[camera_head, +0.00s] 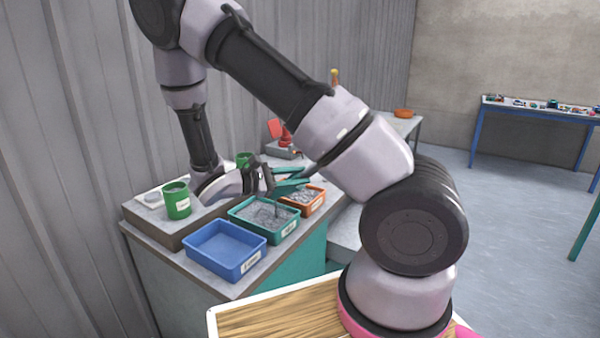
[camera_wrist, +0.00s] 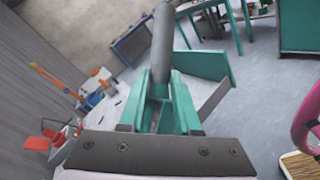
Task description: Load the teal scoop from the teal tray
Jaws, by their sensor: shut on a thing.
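The teal tray (camera_head: 291,229) stands on the grey bench between a blue tray and an orange tray, with a grey heap in it. My gripper (camera_head: 268,178) is above the back of the teal tray and shut on the teal scoop (camera_head: 291,187). The scoop is held above the trays, apart from the grey heap as far as I can tell. In the wrist view my gripper (camera_wrist: 160,92) shows close up, with the teal scoop (camera_wrist: 200,64) beyond it. The inside of the scoop is not clear, so I cannot tell whether it holds powder.
The blue tray (camera_head: 226,248) is nearest and looks empty. The orange tray (camera_head: 314,206) holds grey bits. A green cup (camera_head: 177,200) stands at the left, and another green cup (camera_head: 244,159) is behind my gripper. A corrugated wall (camera_head: 60,200) runs close along the left.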

